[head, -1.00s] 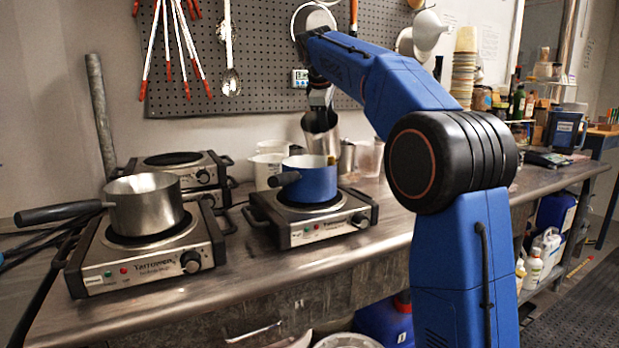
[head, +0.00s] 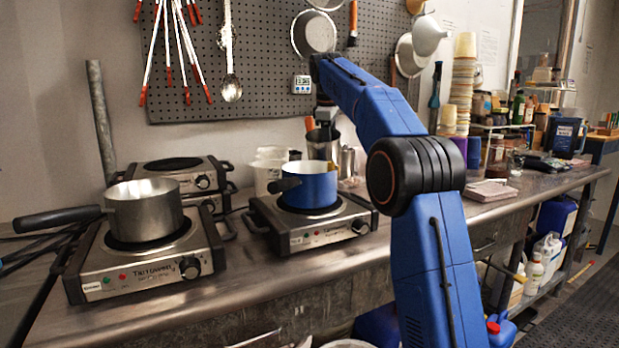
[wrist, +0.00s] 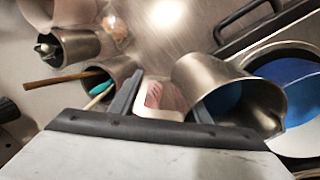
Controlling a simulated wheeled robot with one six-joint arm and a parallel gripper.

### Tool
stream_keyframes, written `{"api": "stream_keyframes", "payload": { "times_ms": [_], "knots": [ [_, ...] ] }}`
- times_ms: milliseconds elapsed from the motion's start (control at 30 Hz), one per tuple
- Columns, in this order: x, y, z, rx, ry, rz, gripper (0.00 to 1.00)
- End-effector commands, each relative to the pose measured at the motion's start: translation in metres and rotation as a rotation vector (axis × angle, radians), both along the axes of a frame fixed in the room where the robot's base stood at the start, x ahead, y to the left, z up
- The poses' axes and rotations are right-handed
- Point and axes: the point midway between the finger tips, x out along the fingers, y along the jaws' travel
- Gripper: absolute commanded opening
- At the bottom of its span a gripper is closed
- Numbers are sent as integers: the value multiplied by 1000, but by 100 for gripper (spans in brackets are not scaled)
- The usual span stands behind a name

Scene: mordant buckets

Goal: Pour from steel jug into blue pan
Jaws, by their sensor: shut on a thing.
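The steel jug (head: 322,149) is at my gripper (head: 325,122), just behind the blue pan in the head view, close to upright. In the wrist view the jug (wrist: 207,80) is large beside the right finger, with dark blue showing at its mouth. My gripper (wrist: 160,105) is shut on the jug; the exact grip is unclear. The blue pan (head: 312,187) sits on the front right hotplate, its dark handle pointing left. In the wrist view the pan (wrist: 300,140) is at the right edge, pale inside with blue in it. No stream shows.
A steel saucepan (head: 146,218) stands on the left hotplate (head: 150,270), its handle reaching left. An empty hotplate (head: 175,165) is behind it. White beakers (head: 268,172) stand behind the blue pan. A steel pot with sticks (wrist: 97,72) is beside the jug in the wrist view.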

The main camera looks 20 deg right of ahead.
Motion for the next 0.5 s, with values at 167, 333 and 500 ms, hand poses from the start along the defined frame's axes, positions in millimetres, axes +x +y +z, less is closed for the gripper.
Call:
{"api": "stream_keyframes", "payload": {
  "times_ms": [167,333,500],
  "knots": [
    [5,-4,-7,38,59,-2,0],
    [8,-6,-15,74,114,-2,0],
    [9,-7,-22,109,169,-4,0]
  ]
}}
